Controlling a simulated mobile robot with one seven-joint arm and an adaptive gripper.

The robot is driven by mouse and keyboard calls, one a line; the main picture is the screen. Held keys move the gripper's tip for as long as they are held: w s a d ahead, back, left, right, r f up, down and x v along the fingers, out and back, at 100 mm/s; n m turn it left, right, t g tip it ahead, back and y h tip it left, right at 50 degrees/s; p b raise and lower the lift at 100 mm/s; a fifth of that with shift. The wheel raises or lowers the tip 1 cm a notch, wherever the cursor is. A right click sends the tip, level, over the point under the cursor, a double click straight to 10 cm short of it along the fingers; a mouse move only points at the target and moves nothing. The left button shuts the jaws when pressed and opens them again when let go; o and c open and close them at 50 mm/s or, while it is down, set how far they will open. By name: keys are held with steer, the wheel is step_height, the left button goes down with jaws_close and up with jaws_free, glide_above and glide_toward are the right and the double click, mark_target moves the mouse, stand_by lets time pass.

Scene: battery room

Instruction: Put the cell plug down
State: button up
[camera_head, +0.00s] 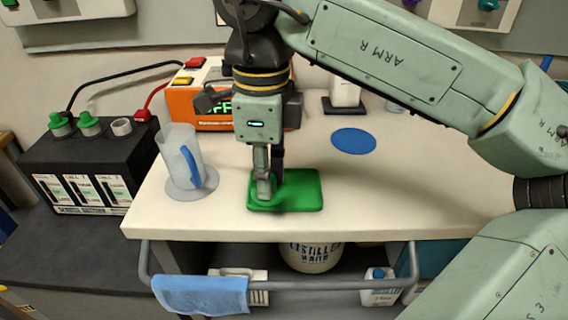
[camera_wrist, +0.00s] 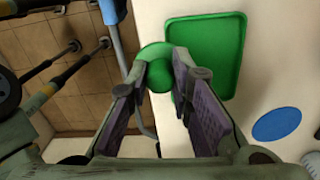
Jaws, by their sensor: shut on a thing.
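My gripper (camera_head: 268,192) points down at the left part of a shallow green tray (camera_head: 305,188) near the front edge of the white worktop. In the wrist view, my gripper (camera_wrist: 158,80) is shut on the round green cell plug (camera_wrist: 155,54), which shows between the fingertips. There the plug overlaps the worktop edge beside the tray (camera_wrist: 218,48). In the head view the plug blends with the green tray and fingers partly hide it. I cannot tell whether it touches the tray.
A clear jug (camera_head: 180,150) with a blue handle stands on a grey disc left of the tray. An orange charger (camera_head: 190,108) and a blue disc (camera_head: 354,141) lie behind. A black battery (camera_head: 85,165) with green plugs and one open port stands left. A rail (camera_head: 320,286) runs along the front.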

steer(key=w, duration=0.2)
steer(key=w+d, duration=0.1)
steer(key=w+d+p, duration=0.1)
steer(key=w, duration=0.1)
steer(key=shift+w+d+f, duration=0.25)
steer(key=shift+w+f, duration=0.15)
step_height(320, 180, down, 3)
steer(key=shift+p, duration=0.4)
steer(key=shift+f+b, duration=0.3)
steer(key=shift+f, duration=0.15)
steer(key=o, duration=0.8)
steer(key=shift+o, duration=0.2)
steer(key=shift+r, duration=0.1)
step_height(320, 180, up, 12)
steer(key=shift+r, duration=0.2)
steer(key=shift+w, duration=0.1)
